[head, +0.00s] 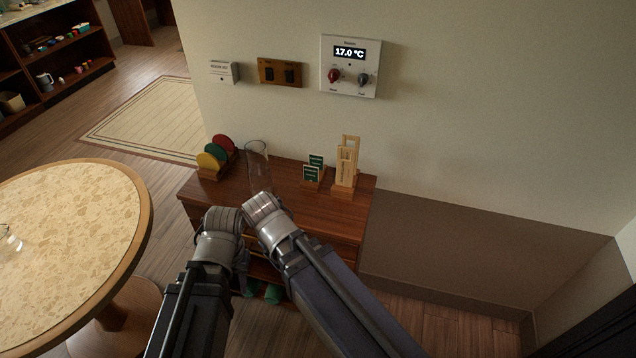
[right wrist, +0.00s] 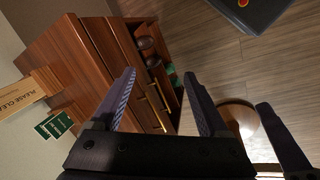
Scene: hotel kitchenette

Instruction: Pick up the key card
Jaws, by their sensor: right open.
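Two small green cards (head: 314,168) stand in a low wooden holder (head: 311,184) on top of the brown cabinet (head: 335,213). They also show at the left of the right wrist view (right wrist: 54,126). Which of them is the key card, I cannot tell. My left gripper (head: 222,220) is at the cabinet's front left; its fingers are mostly hidden in the head view. My right gripper (right wrist: 159,74) is open and empty, its two fingers apart in front of the cabinet's drawers. Both grippers are apart from the cards.
A wooden stand with tall tags (head: 347,165) is right of the cards. A clear glass vase (head: 257,165) and a rack of coloured discs (head: 216,156) are to their left. A round table (head: 75,215) stands at left. A thermostat panel (head: 349,66) hangs on the wall.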

